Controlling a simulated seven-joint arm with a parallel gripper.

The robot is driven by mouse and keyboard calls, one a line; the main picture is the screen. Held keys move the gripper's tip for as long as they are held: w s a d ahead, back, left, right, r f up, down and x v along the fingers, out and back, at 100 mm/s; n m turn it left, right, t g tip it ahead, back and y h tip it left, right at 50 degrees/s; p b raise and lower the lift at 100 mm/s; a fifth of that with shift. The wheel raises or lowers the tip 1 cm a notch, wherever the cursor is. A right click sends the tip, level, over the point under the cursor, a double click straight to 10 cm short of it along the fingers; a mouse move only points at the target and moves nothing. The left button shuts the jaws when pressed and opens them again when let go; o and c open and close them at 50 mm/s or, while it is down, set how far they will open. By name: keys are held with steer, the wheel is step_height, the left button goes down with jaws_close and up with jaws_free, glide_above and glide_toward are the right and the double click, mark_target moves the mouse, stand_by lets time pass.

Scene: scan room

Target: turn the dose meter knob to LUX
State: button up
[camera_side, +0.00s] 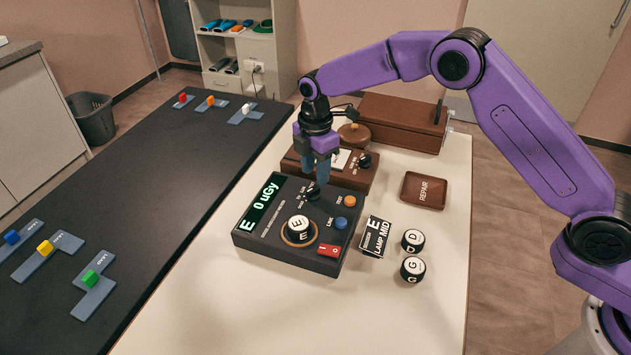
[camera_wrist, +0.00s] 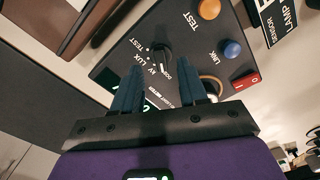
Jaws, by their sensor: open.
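The dose meter (camera_side: 270,238) is a black box on the pale table, its green display (camera_side: 262,203) reading "E 0 uGy". Its small black knob (camera_side: 313,193) is at the upper right of the panel, partly hidden by my gripper (camera_side: 316,178). In the wrist view the knob (camera_wrist: 160,53) has the labels TEST, LUX, AV and DOSE around it. My gripper (camera_wrist: 162,75) is open and empty, its blue fingers pointing at the knob, one towards either side. I cannot tell whether they touch it, or where the pointer is set.
The meter also has a round E piece (camera_side: 299,230), an orange TEST button (camera_side: 350,201), a blue LINK button (camera_side: 341,223) and a red switch (camera_side: 329,250). A brown device (camera_side: 359,180) stands close behind. Pieces D (camera_side: 413,240) and G (camera_side: 413,268) and a REPAIR tray (camera_side: 424,190) lie right.

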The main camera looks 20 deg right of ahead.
mark_target(316, 187)
steer(key=shift+f, duration=2.15)
jaws_close()
